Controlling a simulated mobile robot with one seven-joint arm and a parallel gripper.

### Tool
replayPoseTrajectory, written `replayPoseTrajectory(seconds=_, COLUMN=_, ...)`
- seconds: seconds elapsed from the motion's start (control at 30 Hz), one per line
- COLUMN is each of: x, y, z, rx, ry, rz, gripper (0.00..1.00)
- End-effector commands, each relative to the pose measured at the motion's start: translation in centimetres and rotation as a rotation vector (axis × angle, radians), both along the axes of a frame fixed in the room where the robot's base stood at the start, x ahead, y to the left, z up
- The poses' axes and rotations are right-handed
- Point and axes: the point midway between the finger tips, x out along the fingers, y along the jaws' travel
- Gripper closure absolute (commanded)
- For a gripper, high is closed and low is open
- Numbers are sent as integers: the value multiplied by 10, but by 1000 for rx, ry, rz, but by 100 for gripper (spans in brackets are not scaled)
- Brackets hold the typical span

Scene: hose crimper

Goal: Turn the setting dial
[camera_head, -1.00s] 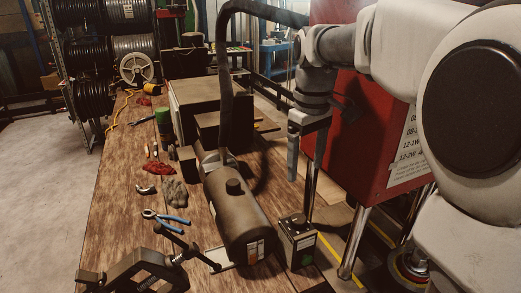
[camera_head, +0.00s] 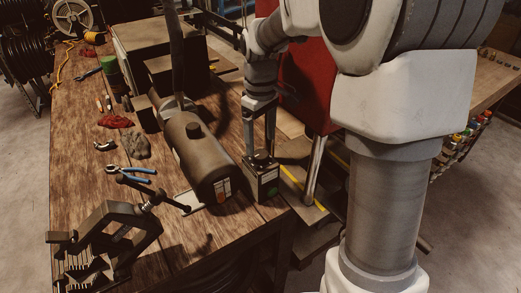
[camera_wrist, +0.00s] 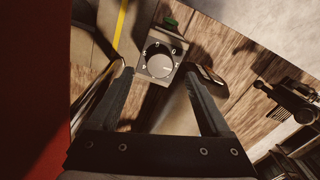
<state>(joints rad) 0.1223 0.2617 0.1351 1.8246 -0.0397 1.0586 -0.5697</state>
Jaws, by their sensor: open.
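My gripper (camera_head: 261,153) points down just over the box top. In the wrist view my gripper (camera_wrist: 158,72) is open, its two fingers either side of the dial with gaps between. I cannot tell how far the fingertips are above the dial face. In the head view the fingers partly hide the dial.
A red machine (camera_head: 306,88) on metal legs is behind right.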

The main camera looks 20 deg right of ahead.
Motion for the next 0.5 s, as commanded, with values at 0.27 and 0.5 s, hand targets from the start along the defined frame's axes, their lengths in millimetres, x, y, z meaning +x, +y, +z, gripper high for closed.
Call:
replayPoseTrajectory(seconds=0.27, x=0, y=0, z=-36, rx=0, ry=0, rz=0, gripper=19)
replayPoseTrajectory(seconds=0.5, x=0, y=0, z=-41, rx=0, ry=0, rz=0, gripper=19)
